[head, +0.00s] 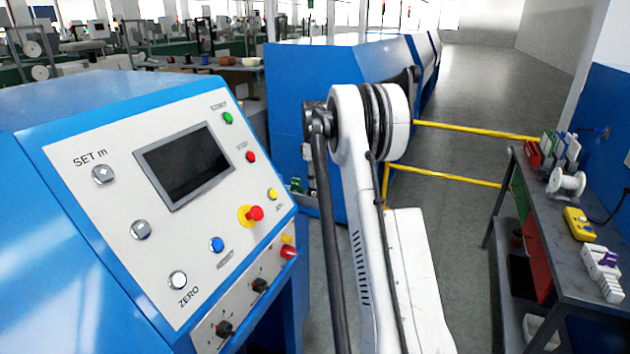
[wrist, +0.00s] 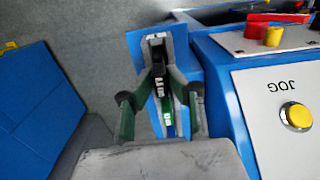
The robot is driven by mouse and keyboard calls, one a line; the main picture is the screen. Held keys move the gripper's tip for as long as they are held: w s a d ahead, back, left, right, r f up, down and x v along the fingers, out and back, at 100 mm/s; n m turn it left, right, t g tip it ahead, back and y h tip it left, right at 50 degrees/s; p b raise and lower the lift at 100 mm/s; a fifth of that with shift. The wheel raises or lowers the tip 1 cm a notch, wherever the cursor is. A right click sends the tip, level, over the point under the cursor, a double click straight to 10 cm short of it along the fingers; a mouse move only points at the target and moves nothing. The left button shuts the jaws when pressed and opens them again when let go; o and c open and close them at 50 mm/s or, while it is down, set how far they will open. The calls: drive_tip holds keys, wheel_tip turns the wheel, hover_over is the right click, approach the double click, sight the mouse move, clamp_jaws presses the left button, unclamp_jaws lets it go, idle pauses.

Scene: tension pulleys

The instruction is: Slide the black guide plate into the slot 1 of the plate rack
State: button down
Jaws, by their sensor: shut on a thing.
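In the wrist view my gripper (wrist: 158,78) has green and black fingers closed in toward each other. They are shut on a thin dark thing seen nearly edge-on, which looks like the black guide plate (wrist: 157,52); its outline is small and partly hidden by the fingers. It is in front of a blue-grey bracket (wrist: 138,42) beside the control panel. In the head view several upright coloured plates stand close together on the right bench, in what looks like the plate rack (head: 558,150). Slot numbers cannot be read. My gripper does not show clearly in the head view.
A blue machine with a control panel (head: 190,165) stands close on the left. The bench (head: 520,190) also holds a white spool (head: 566,184), a yellow device (head: 579,224) and a white-purple device (head: 602,270). Yellow rails (head: 475,130) cross the aisle; floor between is clear.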

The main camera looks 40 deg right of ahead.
drive_tip(key=shift+f+b, duration=0.35)
drive_tip(key=shift+f, duration=0.2)
drive_tip(key=shift+f, duration=0.2)
drive_tip(key=c, duration=1.6)
unclamp_jaws()
drive_tip(key=shift+c, duration=0.2)
drive_tip(key=shift+r, duration=0.2)
wheel_tip(320, 180, up, 12)
drive_tip(key=shift+a+f, duration=0.1)
